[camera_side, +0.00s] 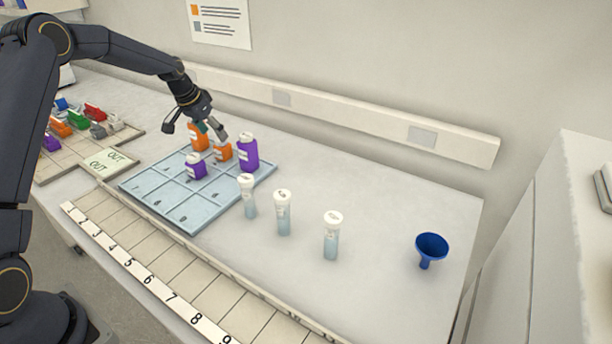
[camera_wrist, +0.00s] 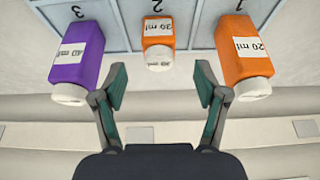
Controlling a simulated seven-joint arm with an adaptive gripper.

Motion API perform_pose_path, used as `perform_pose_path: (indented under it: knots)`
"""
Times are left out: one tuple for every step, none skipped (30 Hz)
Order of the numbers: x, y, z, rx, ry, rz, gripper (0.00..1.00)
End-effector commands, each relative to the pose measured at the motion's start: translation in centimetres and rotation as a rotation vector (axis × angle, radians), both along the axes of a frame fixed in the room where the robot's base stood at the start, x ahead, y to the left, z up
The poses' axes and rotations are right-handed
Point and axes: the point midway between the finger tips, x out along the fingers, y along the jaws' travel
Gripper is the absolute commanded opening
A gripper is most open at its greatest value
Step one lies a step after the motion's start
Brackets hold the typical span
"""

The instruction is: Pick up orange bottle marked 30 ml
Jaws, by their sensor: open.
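Two orange bottles with white caps stand in the blue-grey tray (camera_side: 165,187). The smaller orange bottle (camera_side: 222,152) is in the middle of the back row; the larger orange bottle (camera_side: 198,137) is left of it. In the wrist view, the smaller one (camera_wrist: 158,40) is at the cell marked 2, the larger one (camera_wrist: 240,50) at 1. My gripper (camera_side: 211,131) is open and empty above the back row. Its fingers (camera_wrist: 162,86) frame the space just in front of the smaller orange bottle, apart from it.
A tall purple bottle (camera_side: 247,153) stands right of the smaller orange one; a small purple bottle (camera_side: 195,167) stands nearer the front. Capped tubes (camera_side: 283,213) and a blue funnel (camera_side: 431,247) are to the right. A wall rail (camera_side: 340,110) runs behind. The table's right side has free room.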

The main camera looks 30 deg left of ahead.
Motion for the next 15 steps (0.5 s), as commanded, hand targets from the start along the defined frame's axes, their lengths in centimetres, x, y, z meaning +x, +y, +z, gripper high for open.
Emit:
perform_pose_path:
  knots:
    - [0.3,0.0,-1.0,-0.001,0.003,0.000,0.73]
    - [0.5,0.0,-1.3,0.000,0.002,0.000,0.73]
    - [0.7,0.0,-1.7,0.000,0.001,0.000,0.73]
    - [0.8,0.0,-2.0,0.000,0.001,0.000,0.73]
    - [0.9,0.0,-2.2,0.001,0.001,0.000,0.73]
    - [1.0,0.0,-2.3,0.001,0.000,0.000,0.73]
    - [1.0,0.0,-2.5,0.001,0.000,0.000,0.73]
    - [1.1,0.0,-2.7,0.000,0.001,0.000,0.73]
    - [1.1,-0.1,-3.1,0.000,0.002,0.000,0.73]
    - [1.2,-0.1,-3.5,0.000,0.002,0.000,0.73]
    - [1.3,-0.1,-4.0,0.000,0.002,0.000,0.73]
    - [1.5,-0.1,-4.7,-0.001,0.003,0.000,0.73]
    - [1.6,-0.2,-5.2,-0.001,0.003,0.000,0.73]
    - [1.7,-0.2,-5.6,-0.001,0.002,0.000,0.73]
    - [2.0,-0.1,-6.2,0.000,0.001,0.001,0.73]
